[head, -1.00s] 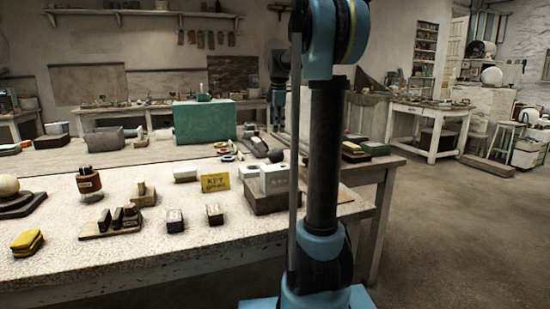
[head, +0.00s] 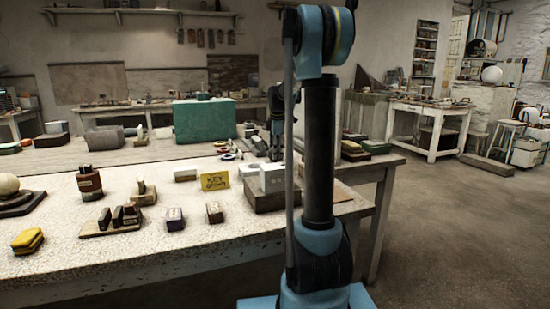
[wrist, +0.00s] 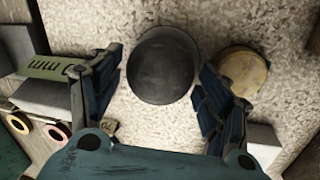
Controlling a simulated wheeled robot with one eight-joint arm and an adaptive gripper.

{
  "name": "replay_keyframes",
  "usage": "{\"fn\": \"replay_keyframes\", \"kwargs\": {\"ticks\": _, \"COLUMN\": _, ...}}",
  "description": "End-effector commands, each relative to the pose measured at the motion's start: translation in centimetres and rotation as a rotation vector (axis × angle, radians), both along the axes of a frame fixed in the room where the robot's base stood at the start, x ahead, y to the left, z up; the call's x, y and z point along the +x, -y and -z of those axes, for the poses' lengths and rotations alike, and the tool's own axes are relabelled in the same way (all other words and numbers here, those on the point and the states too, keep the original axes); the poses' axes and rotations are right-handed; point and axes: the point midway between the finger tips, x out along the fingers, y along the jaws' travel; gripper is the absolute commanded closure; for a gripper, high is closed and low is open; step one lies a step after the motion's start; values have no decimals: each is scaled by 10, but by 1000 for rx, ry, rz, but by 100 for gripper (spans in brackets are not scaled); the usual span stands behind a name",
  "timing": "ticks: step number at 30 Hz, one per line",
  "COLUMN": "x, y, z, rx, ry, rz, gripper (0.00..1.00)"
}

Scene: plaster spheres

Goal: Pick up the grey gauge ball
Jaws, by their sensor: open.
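The grey gauge ball (wrist: 163,62) is a dark, smooth sphere in the wrist view, at the upper middle. My gripper (wrist: 160,76) is open, with one dark blue finger to the left of the ball and one to the right. Gaps show between the ball and both fingers. In the head view my gripper (head: 274,148) points down at the table, behind the grey block. I cannot make out the ball there.
A tan round disc (wrist: 243,70) lies close beside the right finger. In the head view a grey block (head: 268,194) and a yellow sign (head: 214,181) stand nearby on the pale table (head: 130,252).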

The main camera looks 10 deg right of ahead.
Motion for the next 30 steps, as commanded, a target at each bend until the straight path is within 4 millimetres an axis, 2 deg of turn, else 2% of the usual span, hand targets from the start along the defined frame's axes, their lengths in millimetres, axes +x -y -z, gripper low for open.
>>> {"fn": "replay_keyframes", "kwargs": {"ticks": 6, "x": 5, "y": 1, "z": 23, "rx": 0, "ry": 0, "rz": 0, "gripper": 30}}
{"fn": "replay_keyframes", "kwargs": {"ticks": 14, "x": 5, "y": 1, "z": 26, "rx": 0, "ry": 0, "rz": 1, "gripper": 30}}
{"fn": "replay_keyframes", "kwargs": {"ticks": 15, "x": 5, "y": 1, "z": 26, "rx": 0, "ry": 0, "rz": 1, "gripper": 32}}
{"fn": "replay_keyframes", "kwargs": {"ticks": 22, "x": 5, "y": 1, "z": 26, "rx": 0, "ry": 0, "rz": 1, "gripper": 84}}
{"fn": "replay_keyframes", "kwargs": {"ticks": 30, "x": 6, "y": 1, "z": 24, "rx": 0, "ry": 1, "rz": 1, "gripper": 86}}
